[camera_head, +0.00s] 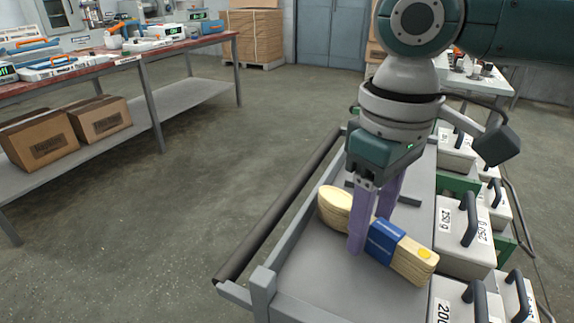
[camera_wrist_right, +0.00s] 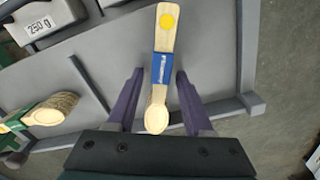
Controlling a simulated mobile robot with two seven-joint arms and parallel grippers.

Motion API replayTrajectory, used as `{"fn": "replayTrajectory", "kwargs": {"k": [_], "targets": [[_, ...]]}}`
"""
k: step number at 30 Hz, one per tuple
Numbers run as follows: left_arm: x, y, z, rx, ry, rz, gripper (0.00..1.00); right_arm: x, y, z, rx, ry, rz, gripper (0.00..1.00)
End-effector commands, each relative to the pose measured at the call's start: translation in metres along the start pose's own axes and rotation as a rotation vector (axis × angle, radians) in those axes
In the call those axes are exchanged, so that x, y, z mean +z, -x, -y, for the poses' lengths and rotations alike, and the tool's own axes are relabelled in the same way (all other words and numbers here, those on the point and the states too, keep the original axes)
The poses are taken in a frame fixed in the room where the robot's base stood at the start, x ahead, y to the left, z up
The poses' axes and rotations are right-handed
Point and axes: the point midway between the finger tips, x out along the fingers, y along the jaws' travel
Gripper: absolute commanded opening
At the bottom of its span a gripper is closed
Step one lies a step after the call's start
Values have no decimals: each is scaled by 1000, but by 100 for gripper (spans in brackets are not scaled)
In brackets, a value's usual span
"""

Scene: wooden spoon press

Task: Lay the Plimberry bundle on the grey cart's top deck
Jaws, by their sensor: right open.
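A bundle of pale wooden spoons (camera_head: 411,262) with a blue band and a yellow dot lies on the grey deck of the cart (camera_head: 314,262). The lettering on its band is too small to read, so I cannot confirm the name. My right gripper (camera_head: 370,232) is open above the deck, its purple fingers on either side of the bundle near the band. In the right wrist view the bundle (camera_wrist_right: 160,96) runs between the open fingers, with gaps on both sides. My left gripper is not in view.
A second spoon bundle (camera_wrist_right: 50,108) with a green band shows at the left in the right wrist view. Grey blocks with black handles, one marked 250 g (camera_head: 456,233), stand along the right. A workbench (camera_head: 95,65) stands at the left, with open floor between.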

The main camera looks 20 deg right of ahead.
Motion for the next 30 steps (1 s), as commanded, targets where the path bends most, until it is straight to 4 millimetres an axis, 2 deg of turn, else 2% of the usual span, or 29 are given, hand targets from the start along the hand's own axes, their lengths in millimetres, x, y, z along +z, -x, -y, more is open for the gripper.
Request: {"fn": "replayTrajectory", "kwargs": {"k": [5,8,18,21,25,30], "targets": [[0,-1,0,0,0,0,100,0,2,0,1,0,-1,51],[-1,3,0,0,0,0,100,-1,15,0,0,0,-3,51],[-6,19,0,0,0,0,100,-1,90,0,0,-1,-4,51],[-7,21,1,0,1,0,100,-1,106,0,0,-1,-4,51],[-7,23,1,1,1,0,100,-1,119,0,0,-1,-1,51],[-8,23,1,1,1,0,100,0,123,0,-1,-1,0,51]]}}
